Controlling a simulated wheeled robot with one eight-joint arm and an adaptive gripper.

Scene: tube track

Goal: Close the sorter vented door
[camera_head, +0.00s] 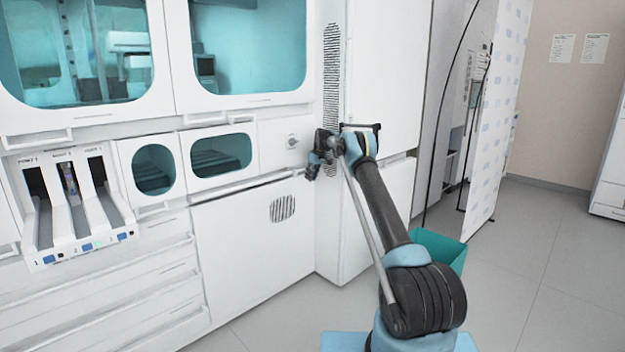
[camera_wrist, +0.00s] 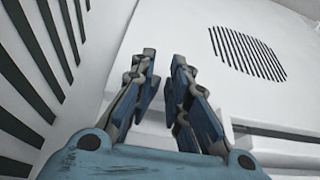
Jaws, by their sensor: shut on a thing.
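The sorter vented door (camera_head: 245,235) is the white lower panel with a slotted vent near its upper right. It looks flush or nearly flush with the cabinet in the head view; I cannot tell if a small gap is left. My gripper (camera_head: 314,163) is at the door's upper right corner, by the lip along its top edge. In the wrist view, the fingers (camera_wrist: 164,65) are close together with a narrow gap, against the white door (camera_wrist: 205,30) with its vent slots. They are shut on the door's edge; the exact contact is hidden.
A tall white cabinet (camera_head: 375,70) with a vent strip stands right beside the door. A teal bin (camera_head: 450,252) is on the floor behind my arm. Tube tracks (camera_head: 80,215) and drawers are at left. Open floor (camera_head: 530,260) lies to the right.

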